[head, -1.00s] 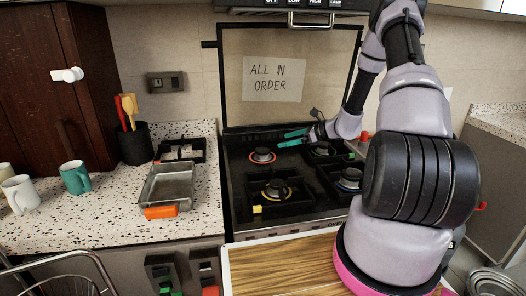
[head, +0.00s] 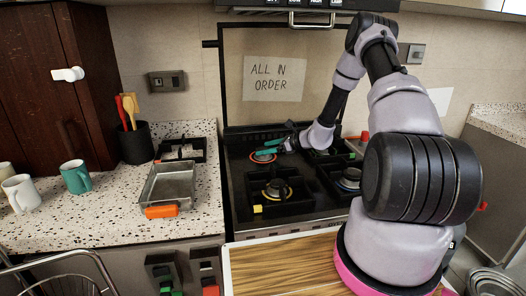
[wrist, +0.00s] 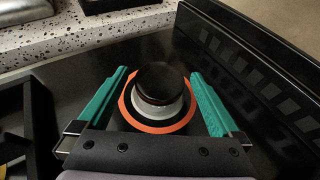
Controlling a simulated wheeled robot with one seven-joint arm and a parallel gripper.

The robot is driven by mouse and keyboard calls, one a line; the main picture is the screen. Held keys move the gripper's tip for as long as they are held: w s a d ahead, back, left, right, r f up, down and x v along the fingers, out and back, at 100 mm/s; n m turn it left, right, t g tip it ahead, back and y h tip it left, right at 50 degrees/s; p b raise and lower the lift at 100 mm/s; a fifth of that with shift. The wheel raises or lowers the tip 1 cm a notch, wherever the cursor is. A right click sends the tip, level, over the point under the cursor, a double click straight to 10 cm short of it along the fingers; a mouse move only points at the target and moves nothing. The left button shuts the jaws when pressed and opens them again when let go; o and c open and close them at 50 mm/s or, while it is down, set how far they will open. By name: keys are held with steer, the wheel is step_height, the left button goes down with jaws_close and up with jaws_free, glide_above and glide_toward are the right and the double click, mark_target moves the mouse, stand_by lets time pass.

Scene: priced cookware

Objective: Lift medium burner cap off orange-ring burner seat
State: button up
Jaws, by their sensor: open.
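The orange-ring burner seat (head: 263,157) is at the back left of the black stove. In the wrist view its orange ring (wrist: 137,123) lies around a pale base, and a dark round burner cap (wrist: 160,84) sits on top. My gripper (head: 268,147) is over this burner in the head view, partly covering it. In the wrist view my gripper (wrist: 163,92) is open, with one teal finger on each side of the cap. Gaps show between the fingers and the cap, so it is not held.
Yellow-ring (head: 276,190) and blue-ring (head: 349,182) burners stand nearer the front. The stove's raised back panel (wrist: 262,70) is close on the right in the wrist view. A metal tray (head: 168,187) lies on the speckled counter to the left.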

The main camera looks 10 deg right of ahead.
steer(key=shift+w, duration=0.1)
steer(key=c, duration=1.3)
steer(key=shift+r, duration=0.1)
